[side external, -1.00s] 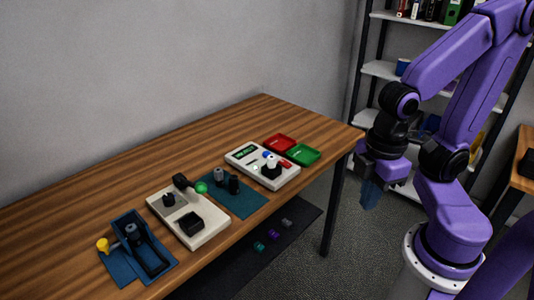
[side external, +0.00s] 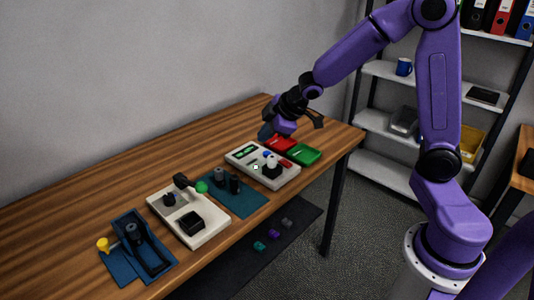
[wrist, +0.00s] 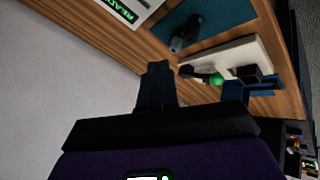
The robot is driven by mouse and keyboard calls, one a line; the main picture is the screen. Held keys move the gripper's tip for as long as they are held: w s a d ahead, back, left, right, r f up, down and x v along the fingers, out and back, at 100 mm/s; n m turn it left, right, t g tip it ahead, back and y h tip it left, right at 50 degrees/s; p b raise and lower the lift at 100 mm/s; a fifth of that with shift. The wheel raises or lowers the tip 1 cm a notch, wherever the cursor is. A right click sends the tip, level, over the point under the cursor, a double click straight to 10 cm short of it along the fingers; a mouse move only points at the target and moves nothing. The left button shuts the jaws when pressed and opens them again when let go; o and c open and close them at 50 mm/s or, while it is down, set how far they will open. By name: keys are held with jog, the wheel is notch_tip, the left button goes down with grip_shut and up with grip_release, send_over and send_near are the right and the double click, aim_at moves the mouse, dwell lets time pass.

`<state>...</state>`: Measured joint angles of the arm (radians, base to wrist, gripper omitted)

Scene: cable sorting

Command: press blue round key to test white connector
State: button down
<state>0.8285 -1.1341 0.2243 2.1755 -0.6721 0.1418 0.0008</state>
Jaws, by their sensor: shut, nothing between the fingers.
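The tester (side external: 240,149) is a white box on the table with a green-lit display; in the wrist view its corner (wrist: 150,5) shows with part of its lit text. The small blue round key (side external: 267,154) is on its top face. A white connector (side external: 271,160) appears to stand at the black block (side external: 271,171) on the tester; its exact seating is too small to tell. My gripper (side external: 266,132) is above the table just behind the tester, apart from the key. Its fingers are together and empty in the wrist view (wrist: 157,80). The key is not visible there.
A teal mat (side external: 245,204) with dark parts, a white fixture (side external: 205,232) with a green ball knob, and a blue fixture (side external: 128,262) stand to the left. The wall (side external: 120,80) runs behind the table.

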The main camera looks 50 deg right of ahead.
jog(key=t, duration=0.2)
send_over(267, 153)
jog(key=s, duration=0.1)
notch_tip(267, 153, down, 3)
jog(key=shift+d+f+n+y, duration=0.1)
jog(key=shift+f+n+y, duration=0.05)
jog(key=shift+n+y, duration=0.2)
jog(key=shift+f, duration=0.1)
jog(key=shift+f, duration=4.3)
jog(key=shift+f, duration=0.1)
jog(key=shift+f, duration=0.35)
